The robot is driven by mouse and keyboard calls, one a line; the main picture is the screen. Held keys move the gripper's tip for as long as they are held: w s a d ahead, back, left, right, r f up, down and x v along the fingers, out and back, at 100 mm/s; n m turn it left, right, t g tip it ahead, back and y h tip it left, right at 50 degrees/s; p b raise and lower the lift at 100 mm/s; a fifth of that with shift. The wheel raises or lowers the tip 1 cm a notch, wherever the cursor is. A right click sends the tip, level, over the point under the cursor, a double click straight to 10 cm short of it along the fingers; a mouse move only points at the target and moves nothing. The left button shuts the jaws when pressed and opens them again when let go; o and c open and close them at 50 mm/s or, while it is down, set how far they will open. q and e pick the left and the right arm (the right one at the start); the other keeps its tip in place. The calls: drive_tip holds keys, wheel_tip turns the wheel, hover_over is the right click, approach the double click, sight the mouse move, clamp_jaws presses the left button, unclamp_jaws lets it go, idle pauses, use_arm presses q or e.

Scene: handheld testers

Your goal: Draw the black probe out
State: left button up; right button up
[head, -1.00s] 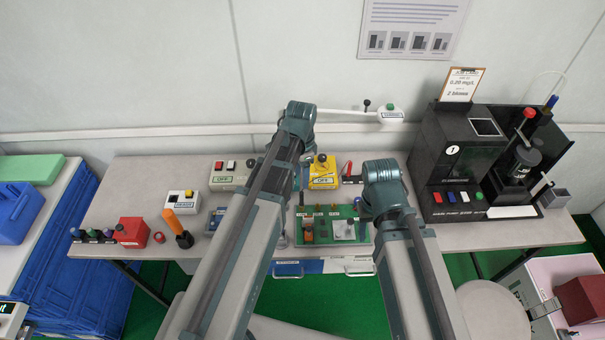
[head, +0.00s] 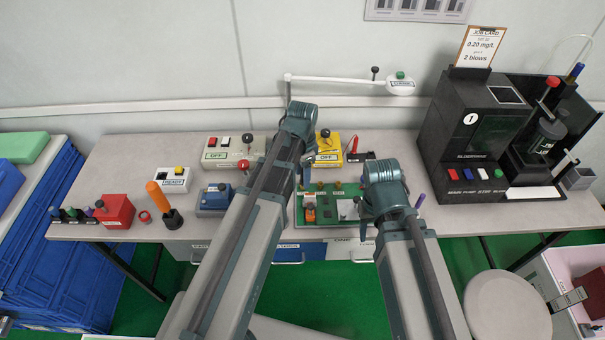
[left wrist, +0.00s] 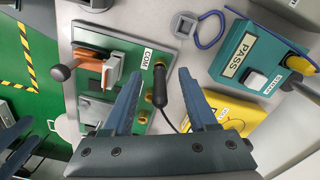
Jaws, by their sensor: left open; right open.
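The black probe (left wrist: 159,85) shows in the left wrist view at the edge of the green board (left wrist: 125,55), by the COM label, with a thin black cable running from its lower end. My left gripper (left wrist: 160,76) is open, its two fingers on either side of the probe with gaps; depth is hard to tell. In the head view my left arm hides the probe and most of this gripper. My right gripper (left wrist: 32,132) shows partly at the lower left of the left wrist view, its dark fingers apart and empty; its arm covers it in the head view.
The board (head: 326,188) lies at the bench's front edge, with the yellow tester (head: 328,158) behind it. A blue tester (head: 213,198) and an orange-handled tool (head: 160,197) stand left. A large black instrument (head: 470,130) stands right.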

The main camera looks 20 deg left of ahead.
use_arm(q)
drive_tip(key=shift+f, duration=0.3)
clamp_jaws()
idle(0.5)
idle(1.3)
